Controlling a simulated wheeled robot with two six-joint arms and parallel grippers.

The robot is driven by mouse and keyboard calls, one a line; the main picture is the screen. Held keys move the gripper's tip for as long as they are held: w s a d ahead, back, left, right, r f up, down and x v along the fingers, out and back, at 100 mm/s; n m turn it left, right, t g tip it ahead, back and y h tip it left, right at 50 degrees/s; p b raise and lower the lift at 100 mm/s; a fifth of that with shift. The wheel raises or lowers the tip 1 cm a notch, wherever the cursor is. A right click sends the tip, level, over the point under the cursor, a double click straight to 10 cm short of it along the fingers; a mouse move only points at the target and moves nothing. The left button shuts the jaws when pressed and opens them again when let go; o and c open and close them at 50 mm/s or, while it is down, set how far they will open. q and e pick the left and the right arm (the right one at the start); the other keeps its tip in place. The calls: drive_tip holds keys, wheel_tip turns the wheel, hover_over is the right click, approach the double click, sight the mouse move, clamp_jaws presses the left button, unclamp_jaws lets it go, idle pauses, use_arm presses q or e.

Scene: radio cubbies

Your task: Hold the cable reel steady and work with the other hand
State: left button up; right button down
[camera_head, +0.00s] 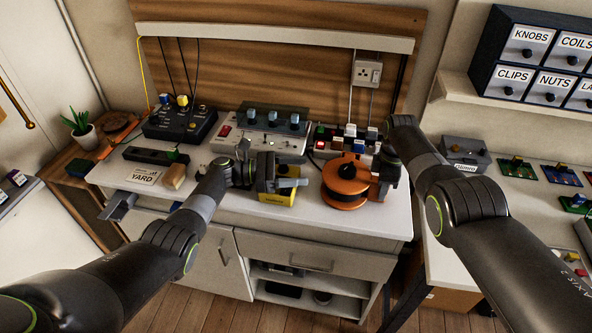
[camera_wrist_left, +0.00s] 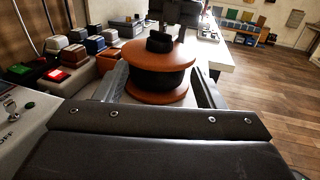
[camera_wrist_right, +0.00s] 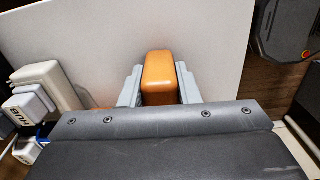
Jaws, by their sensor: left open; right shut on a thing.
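The cable reel (camera_head: 335,180), with orange flanges, a dark wound middle and a black knob on top, stands at the right front of the white bench. In the left wrist view the reel (camera_wrist_left: 130,56) lies ahead, between the finger lines. My left gripper (camera_head: 296,182) is open and empty, left of the reel, pointing at it above a yellow box (camera_head: 276,198). My right gripper (camera_head: 380,183) is at the reel's right side. In the right wrist view its fingers are shut on an orange rounded block (camera_wrist_right: 158,76); I cannot tell whether it belongs to the reel.
A grey panel (camera_head: 262,134) with blue knobs and a rack of coloured blocks (camera_head: 345,140) stand behind. A tan block (camera_head: 174,177) and YARD card (camera_head: 143,176) lie left. Labelled drawers (camera_head: 525,55) hang at upper right. Bench front right of the reel is clear.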

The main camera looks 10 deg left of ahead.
sight(344, 169)
use_arm(q)
drive_tip(key=shift+d, duration=0.1)
drive_tip(key=shift+s+d+f+g+y, duration=0.15)
drive_tip(key=shift+s+d+g+y, duration=0.05)
drive_tip(key=shift+s+d+y, duration=0.4)
drive_tip(key=shift+s+d+f+g+y, duration=0.2)
drive_tip(key=shift+s+d+y, duration=0.15)
drive_tip(key=shift+d, duration=0.35)
drive_tip(key=shift+s+d+r+n+y, duration=0.1)
drive_tip(key=shift+s+d+n+y, duration=0.15)
drive_tip(key=shift+n+y, duration=0.2)
drive_tip(key=shift+s+d+r+n+t+y, duration=0.3)
drive_tip(key=shift+d+n+t+y, duration=0.1)
drive_tip(key=shift+y, duration=0.2)
drive_tip(key=shift+s+r+n+t+y, duration=0.9)
drive_tip(key=shift+r+n+t+y, duration=0.8)
drive_tip(key=shift+r+t, duration=0.7)
drive_tip(key=x, duration=1.1)
drive_tip(key=shift+d, duration=0.1)
drive_tip(key=shift+c, duration=0.2)
